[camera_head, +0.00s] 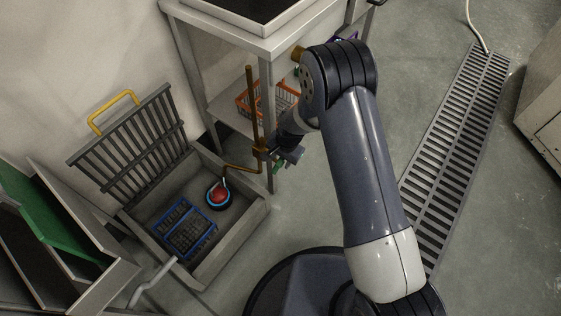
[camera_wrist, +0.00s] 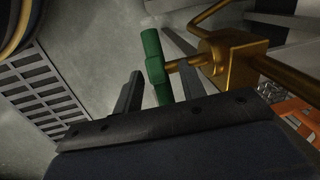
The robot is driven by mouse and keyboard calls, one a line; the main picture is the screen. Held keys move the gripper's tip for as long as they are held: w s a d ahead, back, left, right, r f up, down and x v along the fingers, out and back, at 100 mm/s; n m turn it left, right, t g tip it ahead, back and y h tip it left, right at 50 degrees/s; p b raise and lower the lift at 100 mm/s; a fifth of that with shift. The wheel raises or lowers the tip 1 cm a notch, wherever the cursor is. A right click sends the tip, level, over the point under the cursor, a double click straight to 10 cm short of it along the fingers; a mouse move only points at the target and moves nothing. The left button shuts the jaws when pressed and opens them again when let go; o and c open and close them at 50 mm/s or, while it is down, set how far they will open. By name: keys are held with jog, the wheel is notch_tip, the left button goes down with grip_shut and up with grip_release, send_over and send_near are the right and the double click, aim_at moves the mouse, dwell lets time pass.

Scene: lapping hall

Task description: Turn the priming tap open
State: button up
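The priming tap is brass, with its body (camera_wrist: 232,57) at the upper right of the wrist view and a green lever handle (camera_wrist: 154,50) on a short stem. In the head view the brass tap body (camera_head: 261,151) sits at the foot of an upright pipe, beside a table leg. My gripper (camera_wrist: 158,70) is open, one dark finger on each side of the green handle. A gap shows between the left finger and the handle; contact on the right is unclear. In the head view my gripper (camera_head: 290,154) is small and partly hides the handle.
Below the tap's spout lies an open pit (camera_head: 246,217) holding a red round thing (camera_head: 219,195) and a blue basket (camera_head: 188,230). A raised grate (camera_head: 130,140) leans behind it. A table (camera_head: 265,43) with an orange basket (camera_head: 243,103) stands close. Floor to the right is clear around a drain grating (camera_head: 455,130).

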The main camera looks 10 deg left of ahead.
jog(key=shift+a+f, duration=0.15)
jog(key=shift+f, duration=0.5)
grip_shut()
